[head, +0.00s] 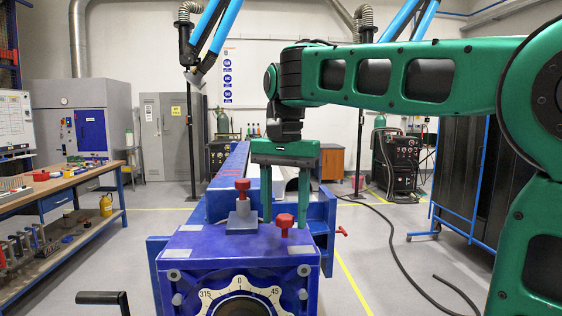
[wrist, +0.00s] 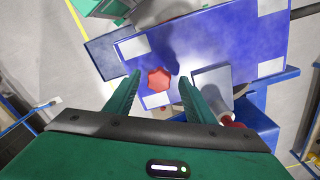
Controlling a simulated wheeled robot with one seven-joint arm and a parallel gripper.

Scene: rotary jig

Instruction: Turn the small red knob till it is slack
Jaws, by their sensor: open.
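A red lobed knob (head: 285,222) stands on the top right of the blue jig housing (head: 215,245). In the wrist view the same knob (wrist: 159,78) lies between my fingertips, with a gap on each side. My gripper (head: 284,222) points down, open and empty. Whether its tips are level with the knob or above it, I cannot tell. A smaller red handle (head: 341,231) sticks out at the jig's right side.
A numbered dial (head: 241,294) is on the jig's front face. A black crank handle (head: 100,297) juts out at the lower left. A workbench (head: 75,185) with tools stands at the left. A black cable (head: 400,260) crosses the open floor at the right.

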